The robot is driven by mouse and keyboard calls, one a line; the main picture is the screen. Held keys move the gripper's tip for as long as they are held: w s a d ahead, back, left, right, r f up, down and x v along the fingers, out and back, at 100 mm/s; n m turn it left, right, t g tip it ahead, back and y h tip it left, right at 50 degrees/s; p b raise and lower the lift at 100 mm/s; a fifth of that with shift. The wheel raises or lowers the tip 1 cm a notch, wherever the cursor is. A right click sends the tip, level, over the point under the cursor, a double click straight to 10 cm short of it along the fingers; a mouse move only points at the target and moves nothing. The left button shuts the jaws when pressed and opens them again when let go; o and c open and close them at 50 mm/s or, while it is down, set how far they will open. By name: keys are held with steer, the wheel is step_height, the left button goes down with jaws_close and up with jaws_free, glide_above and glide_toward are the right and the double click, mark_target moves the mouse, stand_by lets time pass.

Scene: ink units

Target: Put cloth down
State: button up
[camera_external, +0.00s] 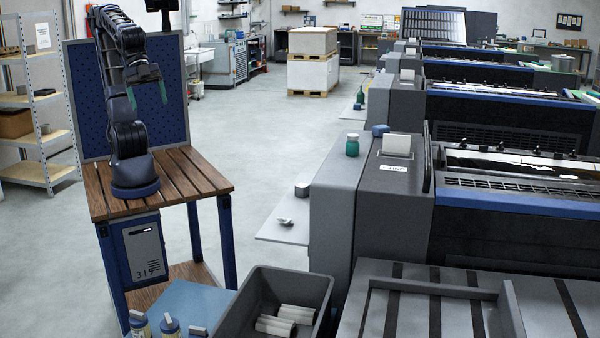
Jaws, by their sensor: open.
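My gripper (147,96) is raised above the wooden-topped cart on the left, its two green fingers apart and pointing down. I see nothing between the fingers. A small crumpled grey-white piece (286,221) lies on the pale side shelf (280,236) of the nearest machine; it may be the cloth, but it is too small to be sure. A small blue lump (380,130) sits on top of that machine; I cannot tell whether it is cloth. My gripper is well away from both, up and to the left.
A green jar (352,145) stands on the grey ink unit (345,190). A small grey block (302,189) is by the shelf's far end. A grey bin (318,290) with white rolls and several bottles stand in front. Open floor lies between cart and machines.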

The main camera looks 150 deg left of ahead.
steer(key=s+d+f+m+g+h, duration=0.1)
steer(key=s+d+f, duration=0.2)
steer(key=s, duration=0.3)
steer(key=shift+d+f, duration=0.2)
steer(key=shift+d, duration=0.3)
stand_by(0.6)
